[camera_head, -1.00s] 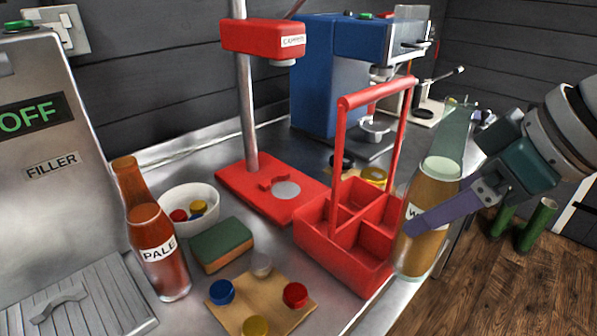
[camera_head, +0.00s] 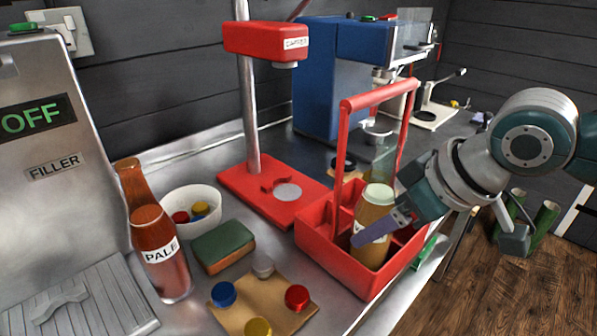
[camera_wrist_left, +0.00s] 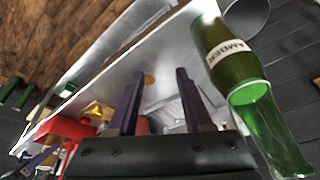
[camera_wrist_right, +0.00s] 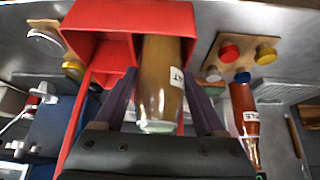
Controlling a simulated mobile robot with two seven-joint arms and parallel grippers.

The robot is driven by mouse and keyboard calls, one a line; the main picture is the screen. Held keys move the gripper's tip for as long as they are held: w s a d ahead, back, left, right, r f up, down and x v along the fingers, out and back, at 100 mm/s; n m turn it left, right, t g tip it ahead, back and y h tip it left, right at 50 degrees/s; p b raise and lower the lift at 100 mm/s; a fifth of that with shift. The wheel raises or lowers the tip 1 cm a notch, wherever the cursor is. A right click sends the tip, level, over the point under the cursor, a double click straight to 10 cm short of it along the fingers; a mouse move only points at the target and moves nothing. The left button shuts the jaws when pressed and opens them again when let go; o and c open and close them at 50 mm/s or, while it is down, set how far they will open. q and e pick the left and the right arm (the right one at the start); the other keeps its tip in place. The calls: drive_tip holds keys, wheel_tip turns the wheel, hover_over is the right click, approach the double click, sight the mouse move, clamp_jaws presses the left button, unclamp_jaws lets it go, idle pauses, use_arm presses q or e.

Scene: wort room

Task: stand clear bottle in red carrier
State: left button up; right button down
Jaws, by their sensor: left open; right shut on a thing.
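The clear bottle (camera_head: 375,215), with amber liquid and a white label, is upright inside the near part of the red carrier (camera_head: 325,250). The carrier walls hide its base, so I cannot tell whether it touches the floor. My right gripper (camera_head: 382,228) is shut on the bottle from the right. In the right wrist view the bottle (camera_wrist_right: 160,80) is between the two fingers, within the red walls of the carrier (camera_wrist_right: 92,18). My left gripper (camera_wrist_left: 160,85) is open and empty in the left wrist view, with a green AMBER bottle (camera_wrist_left: 232,65) to its right.
The carrier's tall handle (camera_head: 380,95) rises beside the bottle. A red capper (camera_head: 262,185) stands behind. A brown PALE bottle (camera_head: 160,255), white bowl (camera_head: 205,222), sponge (camera_head: 223,245) and board with caps (camera_head: 262,300) are left of the carrier. The counter ends at right.

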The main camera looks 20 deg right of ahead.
drive_tip(key=shift+w, duration=0.1)
unclamp_jaws()
drive_tip(key=shift+f, duration=0.15)
drive_tip(key=p+v, duration=0.2)
drive_tip(key=v, duration=1)
drive_tip(key=s+a+f+g+h, duration=0.1)
drive_tip(key=s+a+f, duration=0.2)
drive_tip(key=s, duration=0.4)
drive_tip(key=s+a+f+m+g, duration=0.1)
drive_tip(key=s+a+f, duration=0.2)
drive_tip(key=s+a, duration=0.2)
drive_tip(key=s, duration=0.2)
drive_tip(key=shift+s+f+m+g+h, duration=0.3)
drive_tip(key=shift+h, duration=0.1)
